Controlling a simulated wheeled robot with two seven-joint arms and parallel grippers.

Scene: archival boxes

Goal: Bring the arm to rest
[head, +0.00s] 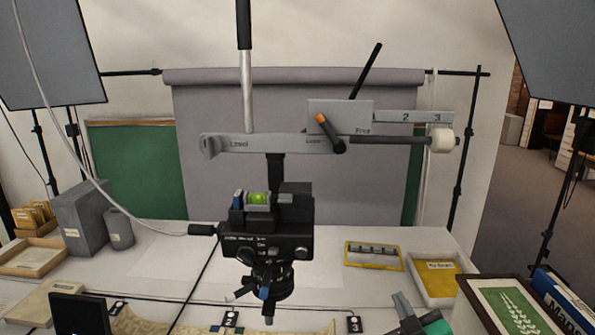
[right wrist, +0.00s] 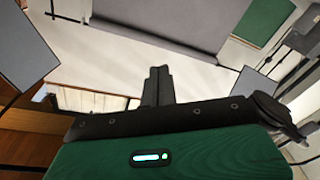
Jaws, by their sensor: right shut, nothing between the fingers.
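My right gripper (head: 403,306) shows at the bottom right of the head view, low in front of the table, with a green part beside it. In the right wrist view its two dark fingers (right wrist: 158,86) are together with nothing between them. My left gripper is not in view. A black tripod head (head: 268,240) stands in the middle of the head view, with a green bubble level (head: 258,199) on it. Above it a grey horizontal bar (head: 265,144) carries a numbered scale (head: 408,116), a white knob (head: 442,139) and an orange-tipped lever (head: 330,132).
Grey boxes (head: 83,217) and a wooden tray (head: 32,258) stand at the left. The white tabletop (head: 330,280) has some bare room.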

